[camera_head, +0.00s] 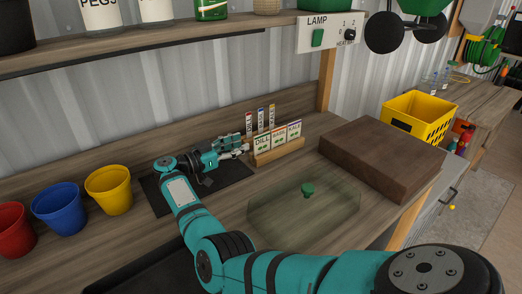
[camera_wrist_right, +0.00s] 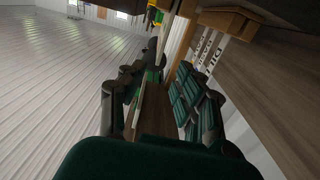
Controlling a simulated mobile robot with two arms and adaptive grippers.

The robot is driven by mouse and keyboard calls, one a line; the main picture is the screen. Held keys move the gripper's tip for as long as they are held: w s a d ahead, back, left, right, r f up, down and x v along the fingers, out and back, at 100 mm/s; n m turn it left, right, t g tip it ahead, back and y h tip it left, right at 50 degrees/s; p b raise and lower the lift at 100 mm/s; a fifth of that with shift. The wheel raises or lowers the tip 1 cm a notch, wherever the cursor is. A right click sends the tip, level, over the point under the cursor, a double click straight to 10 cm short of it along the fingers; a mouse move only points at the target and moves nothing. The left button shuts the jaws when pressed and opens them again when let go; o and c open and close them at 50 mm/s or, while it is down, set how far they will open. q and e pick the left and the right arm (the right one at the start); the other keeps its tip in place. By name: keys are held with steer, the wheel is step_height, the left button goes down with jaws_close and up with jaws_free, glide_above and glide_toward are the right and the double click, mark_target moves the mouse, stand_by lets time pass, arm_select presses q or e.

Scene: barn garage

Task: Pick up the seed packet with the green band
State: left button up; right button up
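Three pale seed packets stand side by side in a small wooden holder (camera_head: 278,152) on the workbench: a DILL packet (camera_head: 262,141), a middle packet (camera_head: 279,136) and a KALE packet (camera_head: 294,131). Each shows green marks; I cannot tell which one carries the green band. My right gripper (camera_head: 236,148) is just left of the DILL packet, close to it. In the right wrist view its fingers (camera_wrist_right: 152,100) are apart, with brown wood showing between them and no packet clearly held. Lettered white labels (camera_wrist_right: 207,50) show at upper right there. My left gripper is out of view.
Tags with red, blue and yellow tops (camera_head: 260,118) stand behind the packets. A transparent lid with a green knob (camera_head: 308,189) and a brown wooden block (camera_head: 385,158) are to the right. Red, blue and yellow pots (camera_head: 109,190) stand left. A shelf (camera_head: 150,40) runs above.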

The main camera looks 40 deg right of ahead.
mark_target(262, 135)
steer(key=d, duration=0.3)
steer(key=shift+s+d, duration=0.15)
steer(key=shift+d, duration=0.55)
steer(key=d, duration=0.2)
steer(key=s+d, duration=0.1)
steer(key=d, duration=0.1)
steer(key=shift+d+r, duration=0.1)
steer(key=shift+d, duration=0.25)
steer(key=shift+a, duration=0.1)
steer(key=shift+c, duration=0.4)
jaws_close()
